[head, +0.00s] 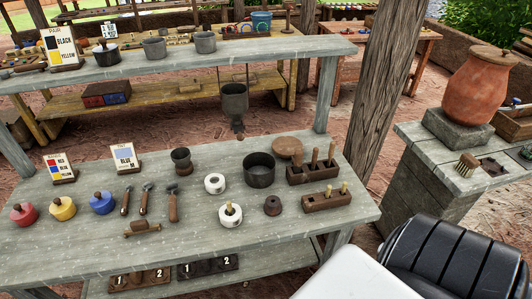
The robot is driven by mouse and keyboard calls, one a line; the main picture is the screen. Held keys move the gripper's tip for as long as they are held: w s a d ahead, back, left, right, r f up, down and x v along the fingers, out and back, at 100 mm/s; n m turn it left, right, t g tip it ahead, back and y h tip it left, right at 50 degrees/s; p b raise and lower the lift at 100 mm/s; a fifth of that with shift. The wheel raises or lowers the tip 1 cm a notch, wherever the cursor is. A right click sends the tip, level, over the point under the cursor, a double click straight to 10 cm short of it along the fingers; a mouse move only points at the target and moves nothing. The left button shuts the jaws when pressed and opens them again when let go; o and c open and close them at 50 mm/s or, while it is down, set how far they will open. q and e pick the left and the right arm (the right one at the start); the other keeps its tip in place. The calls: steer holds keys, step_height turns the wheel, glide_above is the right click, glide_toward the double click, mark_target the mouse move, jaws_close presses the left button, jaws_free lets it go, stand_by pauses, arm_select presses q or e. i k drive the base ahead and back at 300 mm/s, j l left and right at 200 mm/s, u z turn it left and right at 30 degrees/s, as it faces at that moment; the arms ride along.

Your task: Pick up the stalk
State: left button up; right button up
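I cannot make out a clear stalk in the head view. Several upright wooden pegs or handles (331,151) stand in a brown wooden block (313,174) at the right of the grey worktable (75,240). Shorter pale pegs (343,187) stand in a second block (325,202) in front of it. A pale peg (229,208) also sticks up from a white ring-shaped piece. Neither of my grippers is in view.
The worktable also holds red (23,214), yellow (62,208) and blue (102,203) lidded pots, wooden-handled tools (172,207) and a dark round pan (259,171). A wooden post (385,90) rises behind its right end. A clay jar (478,88) stands at the far right.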

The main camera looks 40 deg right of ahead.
mark_target(328, 188)
steer(key=z, duration=1.35)
